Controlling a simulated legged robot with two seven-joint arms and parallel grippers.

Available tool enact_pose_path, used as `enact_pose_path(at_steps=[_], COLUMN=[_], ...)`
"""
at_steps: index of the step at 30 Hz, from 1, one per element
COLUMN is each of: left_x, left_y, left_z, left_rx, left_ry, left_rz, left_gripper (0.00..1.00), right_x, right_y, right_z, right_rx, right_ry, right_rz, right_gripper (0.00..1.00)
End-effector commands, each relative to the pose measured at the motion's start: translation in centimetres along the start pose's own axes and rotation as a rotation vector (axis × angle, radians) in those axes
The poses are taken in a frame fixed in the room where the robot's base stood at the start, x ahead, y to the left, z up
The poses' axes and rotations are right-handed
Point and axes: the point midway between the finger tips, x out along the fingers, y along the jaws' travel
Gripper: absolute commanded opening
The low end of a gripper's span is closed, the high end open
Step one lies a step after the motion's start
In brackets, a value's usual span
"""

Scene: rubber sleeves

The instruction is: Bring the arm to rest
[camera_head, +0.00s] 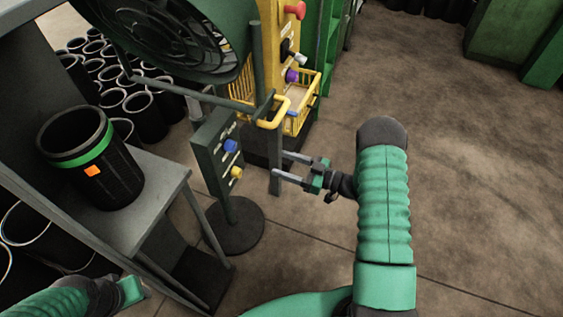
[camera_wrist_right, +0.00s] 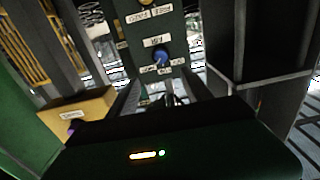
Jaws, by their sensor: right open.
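My right arm (camera_head: 384,200) reaches in from the bottom, its green sleeve upright. My right gripper (camera_head: 279,163) is open and empty, its two fingers pointing left toward a dark control panel (camera_head: 209,139) on a stand. A gap shows between the fingertips and the panel. In the right wrist view the open fingers (camera_wrist_right: 165,93) point at the panel's blue knob (camera_wrist_right: 161,57), with no object between them. My left arm shows at the lower left, its end (camera_head: 128,291) by the grey table; its fingers cannot be made out.
A black sleeve with a green band (camera_head: 82,158) stands on the grey table (camera_head: 150,215). A large fan (camera_head: 165,35), a yellow panel (camera_head: 284,50) and a yellow basket (camera_head: 302,112) are behind my right gripper. Open floor (camera_head: 480,150) lies right.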

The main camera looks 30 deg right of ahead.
Motion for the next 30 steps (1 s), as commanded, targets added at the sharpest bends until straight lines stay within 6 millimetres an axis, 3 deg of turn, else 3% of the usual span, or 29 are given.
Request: enact_pose_path(at_steps=[6, 9, 14, 17, 20, 30], left_x=[0.0, 0.0, 0.0, 0.0, 0.0, 0.0], left_y=[0.0, 0.0, 0.0, 0.0, 0.0, 0.0], left_z=[0.0, 0.0, 0.0, 0.0, 0.0, 0.0], left_rx=[0.000, 0.000, 0.000, 0.000, 0.000, 0.000], left_ry=[0.000, 0.000, 0.000, 0.000, 0.000, 0.000], left_rz=[0.000, 0.000, 0.000, 0.000, 0.000, 0.000], left_gripper=[0.36, 0.36, 0.36, 0.36, 0.36, 0.36], right_x=[0.1, 1.1, 4.7, 4.7, 2.5, -6.5], right_y=[0.0, 0.7, 3.6, 3.4, 0.5, -16.2], right_z=[0.0, -0.4, -2.0, -3.3, -3.9, -4.0], right_rx=[-0.001, -0.024, -0.104, -0.085, 0.000, 0.364], right_ry=[-0.001, -0.045, -0.313, -0.538, -0.745, -1.211], right_rz=[0.001, 0.032, 0.242, 0.413, 0.535, 0.588], right_gripper=[0.58, 0.58, 0.58, 0.58, 0.58, 0.58])
